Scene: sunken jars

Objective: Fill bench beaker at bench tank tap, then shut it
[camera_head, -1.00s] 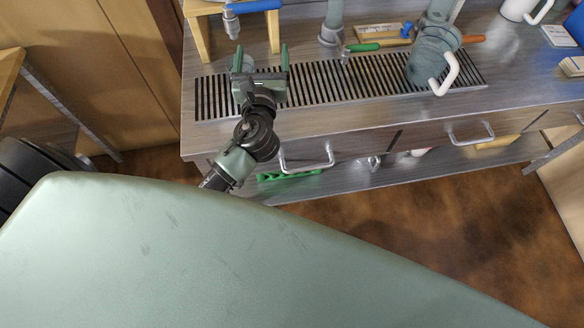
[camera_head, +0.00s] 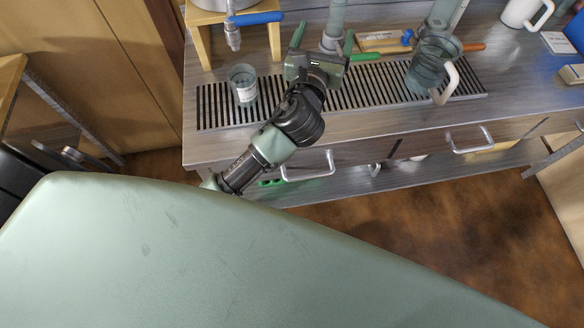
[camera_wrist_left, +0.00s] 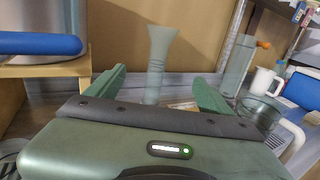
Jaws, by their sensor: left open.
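The bench beaker (camera_head: 243,88), a small clear glass with a pale mark on its side, stands upright on the slotted drain grate (camera_head: 215,103). I cannot tell whether it holds water. The bench tank (camera_head: 222,4) shows only its lower edge, on a wooden stand. Its tap (camera_head: 233,36) has a blue lever (camera_head: 257,17) pointing right, and its spout hangs above and behind the beaker. The lever also shows in the left wrist view (camera_wrist_left: 40,43). My left gripper (camera_head: 322,40) is open and empty, right of the beaker and lever, apart from both.
A glass jug (camera_head: 428,72) with a white handle stands on the grate's right end. A white mug (camera_head: 517,12) is at the back right.

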